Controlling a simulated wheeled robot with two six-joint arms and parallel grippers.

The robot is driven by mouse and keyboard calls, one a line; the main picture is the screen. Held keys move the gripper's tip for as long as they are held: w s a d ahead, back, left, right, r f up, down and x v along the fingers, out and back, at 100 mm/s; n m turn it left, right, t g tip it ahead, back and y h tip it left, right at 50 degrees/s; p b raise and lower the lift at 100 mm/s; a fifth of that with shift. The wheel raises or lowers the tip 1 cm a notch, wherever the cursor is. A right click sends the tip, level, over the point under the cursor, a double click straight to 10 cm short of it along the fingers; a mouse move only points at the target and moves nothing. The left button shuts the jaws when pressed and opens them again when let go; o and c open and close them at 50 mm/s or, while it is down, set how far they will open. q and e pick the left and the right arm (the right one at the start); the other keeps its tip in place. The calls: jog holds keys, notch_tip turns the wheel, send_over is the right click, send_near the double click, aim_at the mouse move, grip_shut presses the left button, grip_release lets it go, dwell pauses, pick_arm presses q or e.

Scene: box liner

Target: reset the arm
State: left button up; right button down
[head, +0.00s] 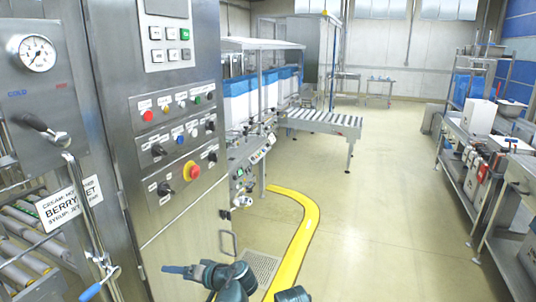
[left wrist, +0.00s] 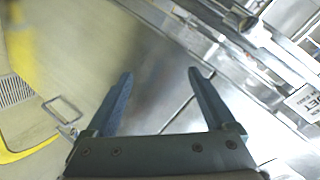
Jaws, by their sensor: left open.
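My left gripper (head: 172,269) is at the bottom of the head view, in front of the lower part of the steel control cabinet (head: 150,215). In the left wrist view the left gripper (left wrist: 160,73) has its two dark fingers spread wide with nothing between them. Steel panelling (left wrist: 165,50) lies beyond the fingers, and no contact shows. My right gripper is not in view.
The cabinet carries buttons, knobs and a red emergency stop (head: 192,170). A gauge (head: 37,53) and lever are at the left. A yellow floor line (head: 305,235) curves past a floor grate (head: 260,268). A roller conveyor (head: 320,122) stands behind. The middle floor is clear.

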pick_arm(q)
jog(key=s+d+f+m+g+h, duration=0.1)
jog(key=s+d+f+g+h, duration=0.1)
jog(key=s+d+f+h, duration=0.4)
jog(key=s+d+f+m+g+h, duration=0.1)
jog(key=s+d+f+g+h, duration=0.2)
jog(key=f+h, duration=0.4)
jog(key=s+d+r+m+y+p, duration=0.1)
jog(key=s+d+r+m+p, duration=0.3)
jog(key=d, duration=0.7)
notch_tip(320, 180, up, 4)
jog(key=s+p, duration=0.2)
jog(key=p, duration=0.3)
jog(key=shift+d+r+g+y, duration=0.2)
jog(key=shift+d+g+y, duration=0.1)
jog(key=shift+g+y, duration=0.1)
jog(key=shift+s, duration=0.1)
